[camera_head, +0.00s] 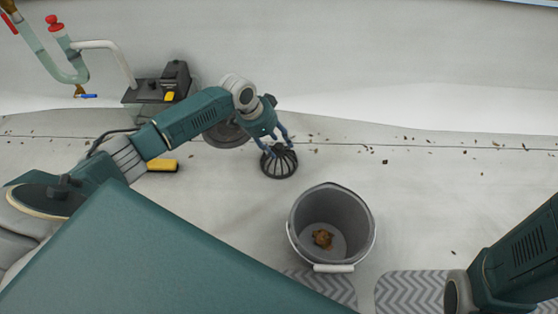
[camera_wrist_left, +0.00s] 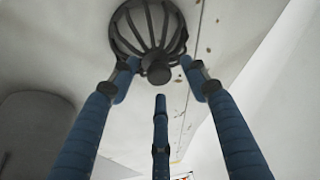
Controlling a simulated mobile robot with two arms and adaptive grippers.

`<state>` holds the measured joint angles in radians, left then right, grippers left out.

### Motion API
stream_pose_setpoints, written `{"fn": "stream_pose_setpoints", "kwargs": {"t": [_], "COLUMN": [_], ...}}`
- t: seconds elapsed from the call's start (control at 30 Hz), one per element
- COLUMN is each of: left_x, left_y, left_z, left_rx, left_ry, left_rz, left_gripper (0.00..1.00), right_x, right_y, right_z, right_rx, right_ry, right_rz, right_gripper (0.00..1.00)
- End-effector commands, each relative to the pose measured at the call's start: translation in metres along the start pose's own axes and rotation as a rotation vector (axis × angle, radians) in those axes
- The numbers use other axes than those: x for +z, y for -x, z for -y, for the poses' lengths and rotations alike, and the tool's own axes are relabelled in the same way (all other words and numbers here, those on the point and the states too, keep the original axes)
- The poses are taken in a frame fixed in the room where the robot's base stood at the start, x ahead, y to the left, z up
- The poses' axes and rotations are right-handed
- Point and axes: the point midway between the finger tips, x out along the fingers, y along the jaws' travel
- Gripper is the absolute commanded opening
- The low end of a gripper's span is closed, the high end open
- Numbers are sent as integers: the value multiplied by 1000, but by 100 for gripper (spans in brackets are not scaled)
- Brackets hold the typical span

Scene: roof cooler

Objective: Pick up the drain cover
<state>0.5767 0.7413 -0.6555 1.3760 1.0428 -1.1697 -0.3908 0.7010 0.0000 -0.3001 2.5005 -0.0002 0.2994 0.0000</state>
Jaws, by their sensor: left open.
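The drain cover (camera_head: 279,165) is a dark, domed, ribbed cage on the pale roof floor, left of the bucket in the head view. It also shows at the top of the left wrist view (camera_wrist_left: 148,30), with its round knob toward my fingers. My left gripper (camera_head: 276,143) is at the drain cover, its blue fingers spread at the knob end. In the left wrist view the open fingers (camera_wrist_left: 160,85) are around or just short of the knob; I cannot tell whether they touch it. My right gripper is out of view; only part of the right arm shows.
A grey bucket (camera_head: 332,222) with brown debris inside stands right of the drain cover. Small leaves and bits lie along a floor seam. A yellow-and-black object (camera_head: 162,165) lies behind my left arm. Pipes with red and blue handles (camera_head: 72,60) stand at the left.

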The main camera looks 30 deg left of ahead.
Motion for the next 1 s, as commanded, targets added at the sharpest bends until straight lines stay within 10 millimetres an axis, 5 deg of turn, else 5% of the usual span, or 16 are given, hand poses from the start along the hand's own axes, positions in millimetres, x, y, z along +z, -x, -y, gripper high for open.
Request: {"fn": "stream_pose_setpoints", "kwargs": {"t": [0.23,0.47,1.0], "left_x": [0,0,-6], "left_y": [0,0,13], "left_z": [0,0,1], "left_rx": [0,0,-1], "left_ry": [0,1,0], "left_rz": [0,0,-2], "left_gripper": [44,0,0], "right_x": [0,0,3], "right_y": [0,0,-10], "right_z": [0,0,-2], "right_rx": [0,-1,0], "right_ry": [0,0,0], "right_rz": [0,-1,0], "right_gripper": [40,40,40]}}
